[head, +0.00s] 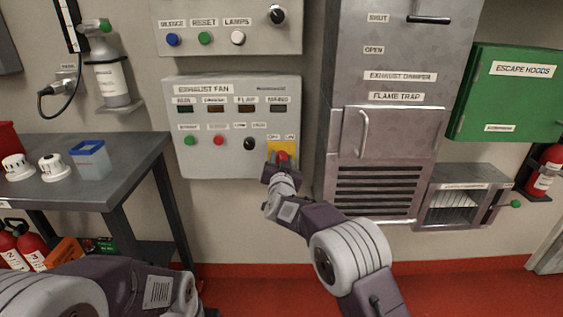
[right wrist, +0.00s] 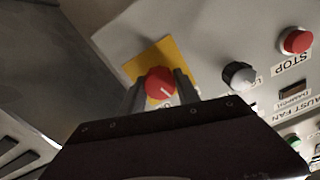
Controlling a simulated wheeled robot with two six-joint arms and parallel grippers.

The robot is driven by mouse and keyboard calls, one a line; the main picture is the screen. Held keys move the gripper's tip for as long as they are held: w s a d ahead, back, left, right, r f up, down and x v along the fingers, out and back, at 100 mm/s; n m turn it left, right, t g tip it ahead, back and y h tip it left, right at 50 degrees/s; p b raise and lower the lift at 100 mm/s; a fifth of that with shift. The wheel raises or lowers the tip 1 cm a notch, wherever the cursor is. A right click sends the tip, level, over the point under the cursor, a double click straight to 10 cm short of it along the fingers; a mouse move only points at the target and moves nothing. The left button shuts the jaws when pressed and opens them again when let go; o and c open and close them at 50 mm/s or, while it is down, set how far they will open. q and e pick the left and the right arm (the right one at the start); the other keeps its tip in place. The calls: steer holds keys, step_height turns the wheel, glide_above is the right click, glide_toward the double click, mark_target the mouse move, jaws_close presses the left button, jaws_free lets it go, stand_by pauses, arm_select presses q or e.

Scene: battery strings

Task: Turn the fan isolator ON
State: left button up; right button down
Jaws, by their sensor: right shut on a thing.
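The fan isolator is a red rotary knob (head: 283,156) on a yellow plate (head: 290,147) at the lower right of the grey exhaust fan panel (head: 220,162). In the right wrist view the red knob (right wrist: 160,84) shows a pale pointer line and sits between the two fingers. My right gripper (head: 282,164) reaches up to the knob in the head view and is shut on it; its fingers also show in the right wrist view (right wrist: 160,90). The OFF and ON labels are too small or covered to read the knob's position surely. My left arm is at the lower left; its gripper is out of view.
Beside the knob is a black selector (head: 249,144), with red (head: 219,141) and green (head: 190,141) buttons further left. A metal flame trap cabinet (head: 385,150) stands close to the right. A grey table (head: 130,150) with white caps is at left.

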steer(key=m+b, duration=0.1)
steer(key=m, duration=0.2)
steer(key=m+b, duration=0.1)
steer(key=m, duration=0.2)
steer(key=shift+f+m+b, duration=0.2)
steer(key=shift+m+b, duration=0.1)
steer(key=shift+b, duration=0.05)
steer(key=m+b, duration=0.2)
steer(key=m, duration=0.3)
steer(key=shift+b, duration=0.3)
steer(key=shift+r+m, duration=0.1)
steer(key=shift+m, duration=0.3)
steer(key=c, duration=0.9)
jaws_free()
steer(key=s, duration=0.9)
